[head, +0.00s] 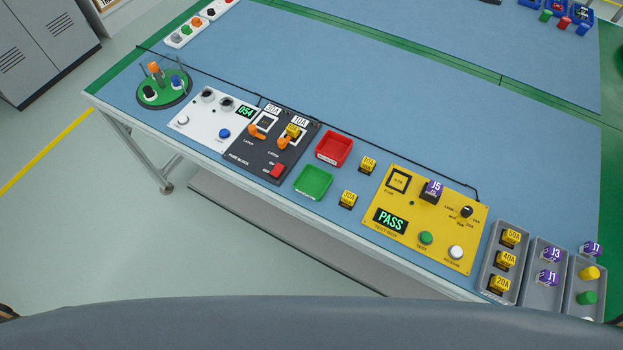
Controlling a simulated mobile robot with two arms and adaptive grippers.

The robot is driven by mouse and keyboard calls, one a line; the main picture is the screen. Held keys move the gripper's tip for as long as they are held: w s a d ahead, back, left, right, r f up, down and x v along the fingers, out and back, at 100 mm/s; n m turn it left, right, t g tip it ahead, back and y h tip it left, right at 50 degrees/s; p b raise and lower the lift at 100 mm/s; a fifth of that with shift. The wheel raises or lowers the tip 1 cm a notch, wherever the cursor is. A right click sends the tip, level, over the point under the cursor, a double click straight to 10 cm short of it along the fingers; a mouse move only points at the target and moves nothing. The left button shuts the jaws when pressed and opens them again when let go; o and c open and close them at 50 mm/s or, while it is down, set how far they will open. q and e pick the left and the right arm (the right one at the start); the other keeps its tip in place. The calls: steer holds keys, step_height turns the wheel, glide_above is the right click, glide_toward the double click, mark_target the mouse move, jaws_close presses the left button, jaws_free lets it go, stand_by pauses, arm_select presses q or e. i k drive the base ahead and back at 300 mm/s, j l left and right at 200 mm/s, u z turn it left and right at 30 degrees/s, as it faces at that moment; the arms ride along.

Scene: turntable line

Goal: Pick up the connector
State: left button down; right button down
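A purple connector block marked J5 (432,190) sits on the yellow test panel (462,195), whose display reads PASS. Purple blocks marked J3 (550,254) and J1 (547,278) lie in a grey tray (541,296) at the right. A purple block marked J7 (591,249) is at the far end of the tray beside it (571,300), near yellow and green cylinders. Neither gripper shows in the head view.
Yellow fuses fill a tray (484,282); loose fuses marked 10A (368,164) and 30A (348,199) lie by the red bin (334,148) and green bin (313,182). A black fuse block (254,150) and green turntable (165,92) stand left. The blue mat behind is mostly clear.

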mark_target(434, 189)
steer(key=k+l+z, duration=0.1)
steer(key=z, duration=0.85)
steer(key=k+l, duration=0.05)
steer(key=k, duration=0.05)
